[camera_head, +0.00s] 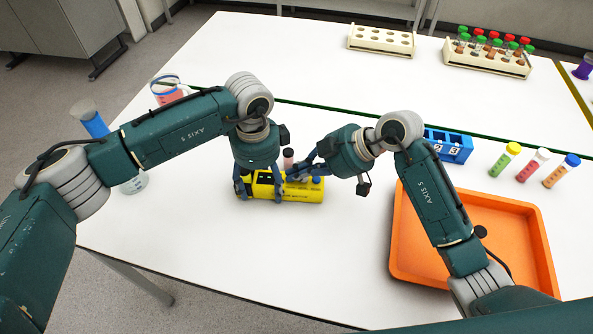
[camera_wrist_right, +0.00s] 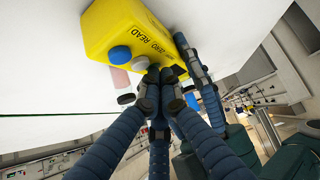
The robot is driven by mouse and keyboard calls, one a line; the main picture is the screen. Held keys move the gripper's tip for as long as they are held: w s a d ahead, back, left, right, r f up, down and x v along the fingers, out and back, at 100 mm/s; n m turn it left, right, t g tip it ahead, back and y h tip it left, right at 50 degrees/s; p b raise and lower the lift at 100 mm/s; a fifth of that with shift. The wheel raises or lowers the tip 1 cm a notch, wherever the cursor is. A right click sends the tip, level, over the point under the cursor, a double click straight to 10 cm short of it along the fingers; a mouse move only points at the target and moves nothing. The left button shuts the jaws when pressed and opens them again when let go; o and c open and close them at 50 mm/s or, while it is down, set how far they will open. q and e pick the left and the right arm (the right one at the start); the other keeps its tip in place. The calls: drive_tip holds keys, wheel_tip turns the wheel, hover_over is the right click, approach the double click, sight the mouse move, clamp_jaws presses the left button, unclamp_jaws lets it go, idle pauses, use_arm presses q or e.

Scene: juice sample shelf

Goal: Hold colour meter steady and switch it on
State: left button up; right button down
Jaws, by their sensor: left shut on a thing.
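The yellow colour meter (camera_head: 308,195) lies on the white table in the head view. My left gripper (camera_head: 262,190) is shut on it from above, with fingers on its near and far sides. The right wrist view shows the meter (camera_wrist_right: 112,25) with the words ZERO and READ, a blue round button (camera_wrist_right: 120,54) and a grey one (camera_wrist_right: 138,33). My right gripper (camera_head: 297,172) is at the meter's right part. In the right wrist view its fingertips (camera_wrist_right: 156,82) are drawn together beside the meter, with nothing seen between them. I cannot tell whether they touch it.
A pinkish capped tube (camera_wrist_right: 121,78) is close to the meter. An orange tray (camera_head: 400,250) is at the right, with a blue numbered rack (camera_head: 455,148) behind it. Cream racks are at the back. The table's front middle is clear.

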wheel_tip(320, 180, up, 4)
drive_tip(key=shift+w+f, duration=0.1)
drive_tip(key=shift+f, duration=0.1)
drive_tip(key=v, duration=1)
drive_tip(key=shift+r, duration=0.25)
use_arm(q)
drive_tip(key=o, duration=1.6)
drive_tip(key=shift+c, duration=0.2)
